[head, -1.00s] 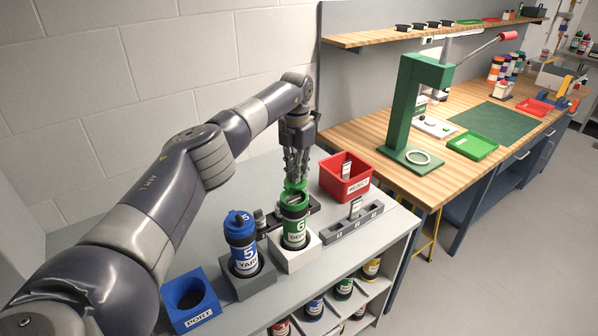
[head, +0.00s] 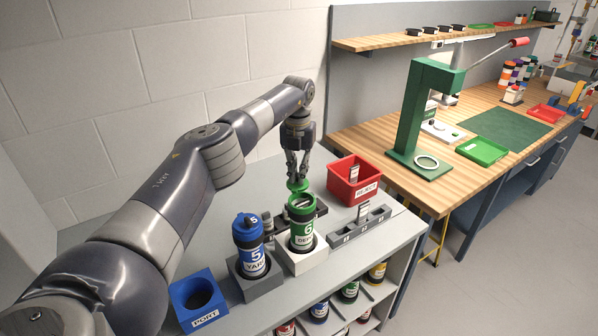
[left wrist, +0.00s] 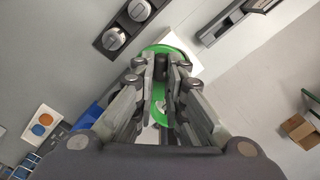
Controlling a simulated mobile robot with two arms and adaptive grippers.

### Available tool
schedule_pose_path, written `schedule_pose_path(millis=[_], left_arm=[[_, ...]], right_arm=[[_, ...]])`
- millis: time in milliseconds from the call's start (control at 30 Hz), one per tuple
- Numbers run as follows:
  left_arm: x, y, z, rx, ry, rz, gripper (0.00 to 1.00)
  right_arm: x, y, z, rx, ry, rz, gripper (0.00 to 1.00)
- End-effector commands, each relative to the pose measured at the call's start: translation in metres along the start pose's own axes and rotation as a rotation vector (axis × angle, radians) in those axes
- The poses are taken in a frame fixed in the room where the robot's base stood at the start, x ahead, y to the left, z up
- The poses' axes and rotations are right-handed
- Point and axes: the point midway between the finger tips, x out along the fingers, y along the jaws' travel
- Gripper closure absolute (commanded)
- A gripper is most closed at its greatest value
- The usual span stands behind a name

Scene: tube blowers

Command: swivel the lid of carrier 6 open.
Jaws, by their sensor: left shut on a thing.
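Carrier 6 (head: 302,236), a green and dark tube with a "6" label, stands upright in a white block (head: 300,262). Its green rim shows an open mouth. Its green lid (head: 298,185) is off to the far side of the mouth, at about rim height. My left gripper (head: 298,178) points down from above and is shut on this lid. In the left wrist view green parts (left wrist: 160,92) show between and beyond the fingers; the fingers hide much of the lid and carrier. My right gripper is not in view.
Blue carrier 5 (head: 248,235) stands close on the left in a grey block, with a blue port block (head: 198,296) farther left. A grey slotted rack (head: 350,230) and a red reject bin (head: 354,172) are on the right. A green press (head: 422,125) stands on the wooden bench.

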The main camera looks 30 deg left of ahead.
Motion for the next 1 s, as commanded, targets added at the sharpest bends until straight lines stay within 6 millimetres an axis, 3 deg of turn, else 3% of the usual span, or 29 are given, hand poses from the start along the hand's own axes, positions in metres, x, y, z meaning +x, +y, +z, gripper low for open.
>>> schedule_pose_path(millis=[367,400,467,833,1000], left_arm=[[0.000,0.000,0.000,-0.002,0.000,0.000,1.00],[0.000,0.000,0.000,-0.002,0.000,0.000,0.80],[0.000,0.000,0.000,-0.002,0.000,0.000,0.68],[-0.003,0.000,0.000,-0.001,-0.001,0.000,0.68],[-0.024,0.000,0.001,-0.001,-0.004,-0.001,0.68]], right_arm=[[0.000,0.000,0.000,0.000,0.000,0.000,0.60],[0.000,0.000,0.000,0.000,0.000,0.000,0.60],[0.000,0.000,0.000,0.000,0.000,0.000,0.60],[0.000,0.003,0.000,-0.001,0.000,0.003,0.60],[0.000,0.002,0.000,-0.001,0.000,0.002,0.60]])
